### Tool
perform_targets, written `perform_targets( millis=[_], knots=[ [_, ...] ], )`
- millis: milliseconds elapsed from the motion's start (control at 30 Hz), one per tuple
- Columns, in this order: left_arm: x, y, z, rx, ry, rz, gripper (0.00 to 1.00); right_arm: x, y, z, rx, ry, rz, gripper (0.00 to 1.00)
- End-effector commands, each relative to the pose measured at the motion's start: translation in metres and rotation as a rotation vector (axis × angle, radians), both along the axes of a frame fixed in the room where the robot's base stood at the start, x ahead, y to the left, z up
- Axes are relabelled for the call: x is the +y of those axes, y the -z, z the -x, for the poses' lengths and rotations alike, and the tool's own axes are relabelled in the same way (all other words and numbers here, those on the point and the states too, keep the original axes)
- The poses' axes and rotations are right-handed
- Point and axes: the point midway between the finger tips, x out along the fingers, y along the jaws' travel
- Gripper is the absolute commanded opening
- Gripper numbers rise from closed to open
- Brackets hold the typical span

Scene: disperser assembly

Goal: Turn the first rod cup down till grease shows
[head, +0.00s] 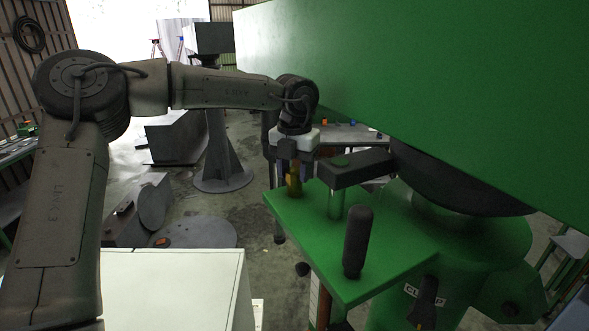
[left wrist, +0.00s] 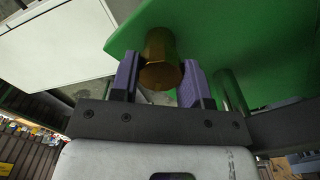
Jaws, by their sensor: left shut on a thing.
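The brass rod cup (head: 294,184) stands near the left corner of the green plate (head: 345,270). My left gripper (head: 291,172) comes down on it from above and is shut on it. In the left wrist view the cup (left wrist: 161,62) sits between the two purple-grey finger pads of my left gripper (left wrist: 162,78), which touch both its sides. Its end facing the camera looks faceted. I see no grease around the cup, though its foot is partly hidden. My right gripper is not in view.
A dark grey block (head: 355,168) on a metal post stands close right of the cup. A black upright handle (head: 357,242) rises from the plate nearer me. A large green body (head: 430,90) overhangs at the right. A pale cabinet (head: 175,290) stands at the lower left.

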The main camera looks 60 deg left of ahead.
Motion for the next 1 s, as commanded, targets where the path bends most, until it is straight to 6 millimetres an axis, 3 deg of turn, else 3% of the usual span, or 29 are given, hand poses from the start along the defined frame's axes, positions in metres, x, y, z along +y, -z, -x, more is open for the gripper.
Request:
perform_targets(
  millis=[1000],
  knots=[
    [0.000,-0.001,0.000,-0.001,0.930,0.001,0.19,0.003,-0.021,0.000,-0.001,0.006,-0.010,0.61]
  ],
)
